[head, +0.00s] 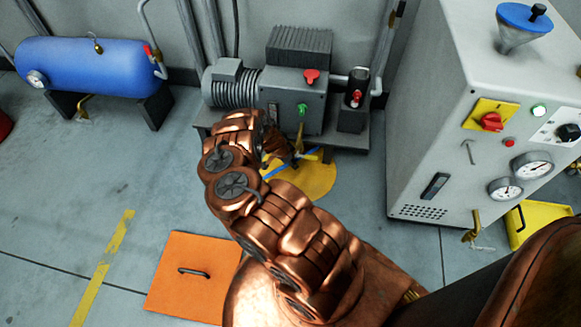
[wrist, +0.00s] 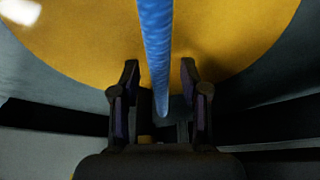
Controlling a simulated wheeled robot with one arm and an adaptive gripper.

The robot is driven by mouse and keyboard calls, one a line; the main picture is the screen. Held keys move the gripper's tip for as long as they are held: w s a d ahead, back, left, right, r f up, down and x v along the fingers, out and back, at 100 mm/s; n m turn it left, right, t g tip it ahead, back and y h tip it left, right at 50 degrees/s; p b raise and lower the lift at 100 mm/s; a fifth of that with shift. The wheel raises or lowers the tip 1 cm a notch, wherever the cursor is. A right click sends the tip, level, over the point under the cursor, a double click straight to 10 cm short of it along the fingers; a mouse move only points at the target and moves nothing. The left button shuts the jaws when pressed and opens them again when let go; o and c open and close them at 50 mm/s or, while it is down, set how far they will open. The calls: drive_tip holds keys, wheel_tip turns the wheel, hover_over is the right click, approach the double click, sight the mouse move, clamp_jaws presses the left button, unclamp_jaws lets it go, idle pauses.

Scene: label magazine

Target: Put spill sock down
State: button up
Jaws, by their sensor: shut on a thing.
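The spill sock is a long thin blue roll. In the wrist view the sock (wrist: 155,45) runs from the top edge down between the two dark fingers of my gripper (wrist: 159,75), which is shut on it. In the head view a short stretch of the sock (head: 308,155) shows beyond my copper arm, over a round yellow patch (head: 317,182) on the floor by the pump stand. The yellow patch (wrist: 85,40) also fills the far part of the wrist view, behind the sock.
A grey motor pump (head: 290,85) on a low stand is just behind my gripper. A tall grey cabinet (head: 425,130) with gauges stands at right, a blue tank (head: 85,65) at left. An orange floor hatch (head: 185,280) lies in front. The floor at left is open.

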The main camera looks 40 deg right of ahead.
drive_tip(key=shift+w+d+f, duration=0.1)
drive_tip(key=shift+w+d, duration=0.15)
drive_tip(key=shift+d, duration=0.1)
drive_tip(key=shift+a+f+b, duration=0.1)
drive_tip(key=shift+f+b, duration=1)
drive_tip(key=shift+f, duration=0.5)
drive_tip(key=shift+f, duration=0.15)
drive_tip(key=o, duration=1.3)
